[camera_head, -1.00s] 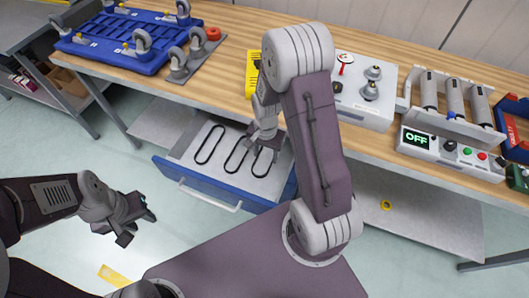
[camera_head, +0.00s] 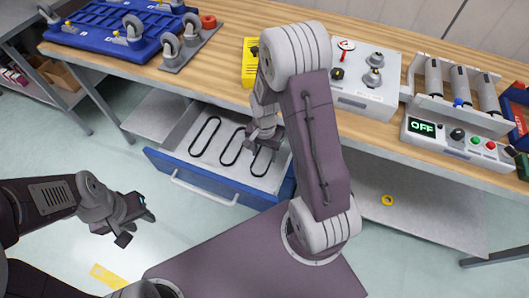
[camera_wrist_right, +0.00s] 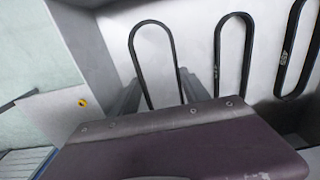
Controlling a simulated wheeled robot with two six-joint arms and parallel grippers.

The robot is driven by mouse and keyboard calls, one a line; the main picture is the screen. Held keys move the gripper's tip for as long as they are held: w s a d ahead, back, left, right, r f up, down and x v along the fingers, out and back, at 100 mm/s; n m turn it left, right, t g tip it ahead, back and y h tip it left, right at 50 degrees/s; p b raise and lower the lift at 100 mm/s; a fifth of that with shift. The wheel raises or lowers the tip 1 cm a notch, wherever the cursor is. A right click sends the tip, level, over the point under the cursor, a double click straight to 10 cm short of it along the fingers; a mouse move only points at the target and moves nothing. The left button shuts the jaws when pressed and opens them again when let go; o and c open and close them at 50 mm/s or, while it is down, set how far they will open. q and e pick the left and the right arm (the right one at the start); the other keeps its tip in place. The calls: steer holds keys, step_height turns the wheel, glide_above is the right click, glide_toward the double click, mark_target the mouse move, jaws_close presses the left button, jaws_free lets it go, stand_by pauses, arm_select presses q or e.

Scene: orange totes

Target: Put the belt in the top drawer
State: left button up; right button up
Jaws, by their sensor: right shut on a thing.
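A blue-fronted drawer (camera_head: 222,181) under the workbench is pulled open. Several black belts lie in it as long loops: a left one (camera_head: 194,146), a middle one (camera_head: 227,159) and a right one (camera_head: 256,170). My right gripper (camera_head: 264,147) reaches down into the drawer at the right belt and hides its upper part. In the right wrist view its fingers (camera_wrist_right: 162,95) are on either side of the nearest belt (camera_wrist_right: 152,24); its lower end is hidden by my purple wrist. The gripper is shut on this belt. My left gripper (camera_head: 138,226) hangs empty and open left of the drawer.
The wooden bench top (camera_head: 215,75) carries a blue caster rack (camera_head: 95,28), a yellow box (camera_head: 250,62), a grey box with knobs (camera_head: 365,95) and a roller unit reading OFF (camera_head: 450,140). A yellow ring (camera_head: 387,200) lies on the lower shelf. Floor in front is clear.

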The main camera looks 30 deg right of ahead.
mark_target(265, 163)
steer(key=shift+f+b, duration=1.05)
steer(key=shift+f, duration=0.65)
steer(key=shift+f, duration=0.2)
steer(key=o, duration=1.4)
steer(key=shift+o, duration=0.2)
step_height(265, 163, up, 7)
steer(key=p, duration=0.6)
steer(key=shift+p, duration=0.35)
